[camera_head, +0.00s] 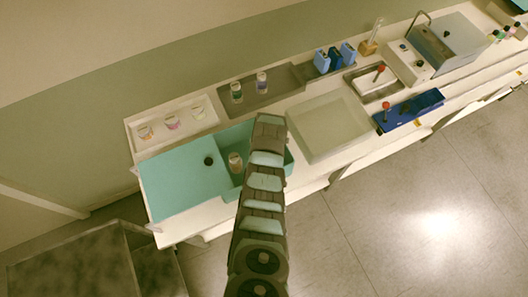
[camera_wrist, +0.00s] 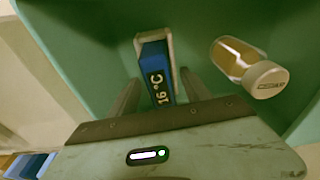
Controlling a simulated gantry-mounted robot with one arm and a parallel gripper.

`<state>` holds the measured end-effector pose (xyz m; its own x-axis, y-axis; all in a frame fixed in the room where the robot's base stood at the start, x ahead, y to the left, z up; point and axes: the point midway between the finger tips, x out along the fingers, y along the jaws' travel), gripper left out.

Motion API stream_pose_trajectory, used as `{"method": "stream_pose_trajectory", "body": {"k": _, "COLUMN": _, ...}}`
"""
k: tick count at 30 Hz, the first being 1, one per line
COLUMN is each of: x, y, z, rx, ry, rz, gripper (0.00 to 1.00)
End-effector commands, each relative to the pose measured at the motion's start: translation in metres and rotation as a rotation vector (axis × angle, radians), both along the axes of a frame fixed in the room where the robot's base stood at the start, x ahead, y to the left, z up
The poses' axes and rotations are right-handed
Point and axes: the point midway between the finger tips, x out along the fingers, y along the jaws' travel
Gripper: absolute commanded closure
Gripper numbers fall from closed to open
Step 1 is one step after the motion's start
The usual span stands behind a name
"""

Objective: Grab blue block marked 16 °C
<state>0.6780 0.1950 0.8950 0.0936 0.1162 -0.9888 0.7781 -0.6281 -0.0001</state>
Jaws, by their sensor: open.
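The blue block marked 16 °C (camera_wrist: 155,68) shows in the wrist view, with a pale border along its top and right side. It lies between the two fingers of my gripper (camera_wrist: 159,78). My gripper is open, with a finger on each side of the block and a visible gap on both sides. The block is over or in the green bin (camera_wrist: 90,50); I cannot tell whether it rests on the floor of the bin. In the head view my arm covers the gripper and the block above the green bin (camera_head: 262,133).
A capped bottle with amber contents (camera_wrist: 238,58) is right of the block; a bottle also shows in the bin in the head view (camera_head: 235,162). Other blue blocks (camera_head: 335,58) stand at the back of the counter. A pale square tray (camera_head: 328,125) is right of the bin.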

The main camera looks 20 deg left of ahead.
Motion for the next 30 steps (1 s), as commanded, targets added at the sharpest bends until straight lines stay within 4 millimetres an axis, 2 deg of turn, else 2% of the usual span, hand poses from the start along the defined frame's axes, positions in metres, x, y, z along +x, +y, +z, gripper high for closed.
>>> {"method": "stream_pose_trajectory", "body": {"k": 10, "x": 0.0001, "y": -0.0001, "z": -0.0011, "rx": 0.0, "ry": 0.0, "rz": 0.0, "gripper": 0.44}}
{"method": "stream_pose_trajectory", "body": {"k": 30, "x": 0.0002, "y": 0.0, "z": -0.001, "rx": 0.0, "ry": 0.0, "rz": 0.0, "gripper": 0.98}}
